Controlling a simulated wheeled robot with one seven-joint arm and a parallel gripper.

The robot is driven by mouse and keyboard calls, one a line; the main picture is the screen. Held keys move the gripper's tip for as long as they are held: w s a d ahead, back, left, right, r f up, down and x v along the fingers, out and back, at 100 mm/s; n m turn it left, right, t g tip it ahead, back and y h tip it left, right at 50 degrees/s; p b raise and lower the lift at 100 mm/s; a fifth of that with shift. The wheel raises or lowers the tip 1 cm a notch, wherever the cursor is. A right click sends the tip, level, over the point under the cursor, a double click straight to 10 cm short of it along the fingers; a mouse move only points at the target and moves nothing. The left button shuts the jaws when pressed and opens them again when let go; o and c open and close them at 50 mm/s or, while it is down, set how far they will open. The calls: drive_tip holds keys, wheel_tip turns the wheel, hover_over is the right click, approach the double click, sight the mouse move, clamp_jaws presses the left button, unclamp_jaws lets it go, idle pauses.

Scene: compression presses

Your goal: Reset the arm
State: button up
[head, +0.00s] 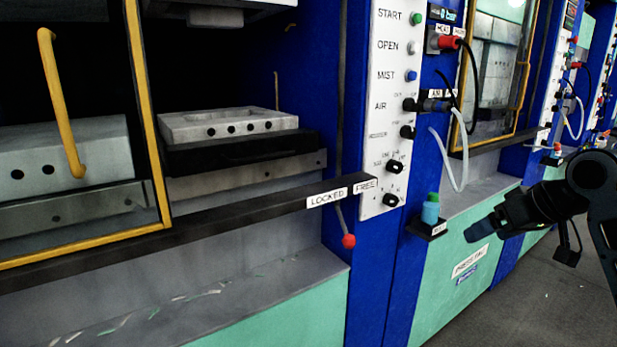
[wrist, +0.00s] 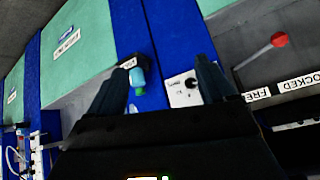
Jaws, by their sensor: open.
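My arm reaches in from the right edge of the head view. My gripper (head: 480,229) is held in free air in front of the press's green lower panel, its fingers pointing left. In the wrist view my gripper (wrist: 160,82) shows two dark fingers spread apart with nothing gripped between them. A small blue bottle with a green cap (head: 430,210) stands on a black bracket to the left of my gripper, apart from it. In the wrist view the bottle (wrist: 138,80) appears just beside the left finger.
A red-knobbed lever (head: 348,240) hangs under the LOCKED and FREE labels. A control panel (head: 390,110) with buttons and knobs is above. A yellow-framed door (head: 152,110) stands at left, beside a grey mould block (head: 228,125). Hoses (head: 452,160) hang on the right. The floor (head: 535,295) is clear.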

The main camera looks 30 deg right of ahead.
drive_tip(key=w+a+f+m+t+y, duration=0.1)
drive_tip(key=w+a+f+t, duration=0.2)
drive_tip(key=a, duration=0.6)
drive_tip(key=w+a+f+t, duration=0.2)
drive_tip(key=w+a+f, duration=0.15)
drive_tip(key=a, duration=0.45)
drive_tip(key=s+a+f+m+t, duration=0.1)
drive_tip(key=s+a+f, duration=0.2)
drive_tip(key=a, duration=0.3)
drive_tip(key=s+a+f+m, duration=0.1)
drive_tip(key=s+a+f, duration=0.1)
drive_tip(key=a+f, duration=0.35)
drive_tip(key=s+a+f+h, duration=0.1)
drive_tip(key=s+a, duration=0.3)
drive_tip(key=s, duration=0.3)
drive_tip(key=s+a+f+h, duration=0.1)
drive_tip(key=s+a, duration=0.3)
drive_tip(key=s, duration=0.4)
drive_tip(key=s+r+n+y, duration=0.1)
drive_tip(key=s+r+n, duration=0.2)
drive_tip(key=s, duration=0.5)
drive_tip(key=s+d+r+n+t, duration=0.1)
drive_tip(key=s+r+n, duration=0.2)
drive_tip(key=s, duration=0.5)
drive_tip(key=shift+s+r+y, duration=0.2)
drive_tip(key=shift+y, duration=0.2)
drive_tip(key=shift+c, duration=0.4)
